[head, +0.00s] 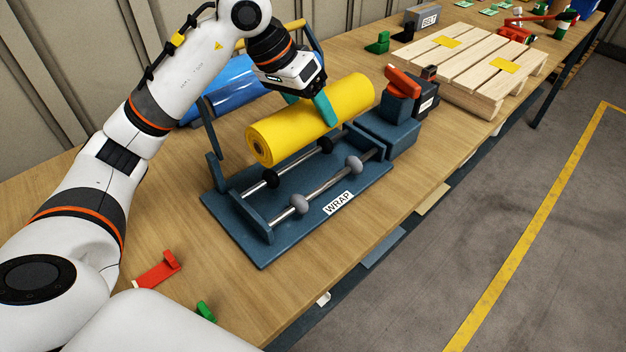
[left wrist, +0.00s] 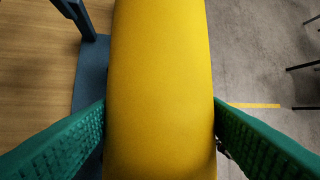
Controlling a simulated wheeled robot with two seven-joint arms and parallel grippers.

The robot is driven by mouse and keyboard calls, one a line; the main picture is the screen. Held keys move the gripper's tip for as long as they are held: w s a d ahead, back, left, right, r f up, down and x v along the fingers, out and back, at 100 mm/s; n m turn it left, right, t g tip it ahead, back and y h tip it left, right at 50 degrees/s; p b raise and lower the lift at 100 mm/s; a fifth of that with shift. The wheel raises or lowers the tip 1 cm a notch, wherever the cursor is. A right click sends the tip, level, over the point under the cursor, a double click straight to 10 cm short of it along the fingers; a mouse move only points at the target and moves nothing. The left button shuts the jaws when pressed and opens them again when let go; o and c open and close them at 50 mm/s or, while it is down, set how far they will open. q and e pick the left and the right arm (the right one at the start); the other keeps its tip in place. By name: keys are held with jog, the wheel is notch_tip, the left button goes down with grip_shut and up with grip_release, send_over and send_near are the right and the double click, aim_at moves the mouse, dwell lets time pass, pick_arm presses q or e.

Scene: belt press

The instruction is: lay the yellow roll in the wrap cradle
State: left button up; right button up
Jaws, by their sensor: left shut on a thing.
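The yellow roll (head: 350,100) is held by my left gripper (head: 322,108), which is shut across its middle. In the left wrist view the roll (left wrist: 160,90) fills the middle between the green finger pads (left wrist: 160,135). The wrap cradle (head: 300,215) is a blue base with two metal rods, rollers and the label WRAP. In the head view the roll appears above the back part of the cradle, roughly in line with its rods. I cannot tell whether it touches the cradle. My right gripper is not in view.
A blue roll (head: 232,85) lies behind the cradle. A red-handled clamp block (head: 402,85) sits at the cradle's right end. A wooden pallet (head: 480,65) stands further right. Red (head: 158,270) and green (head: 205,311) pieces lie at the front left. Bare table lies left of the cradle.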

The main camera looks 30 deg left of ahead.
pick_arm(q)
jog(key=shift+a+f, duration=0.15)
jog(key=shift+f, duration=0.1)
jog(key=shift+f+p, duration=0.35)
jog(key=shift+f, duration=4.25)
jog(key=o, duration=1.8)
jog(key=shift+s+f, duration=0.1)
jog(key=shift+c, duration=0.2)
jog(key=v, duration=1.2)
jog(key=shift+b, duration=0.45)
jog(key=shift+a, duration=0.1)
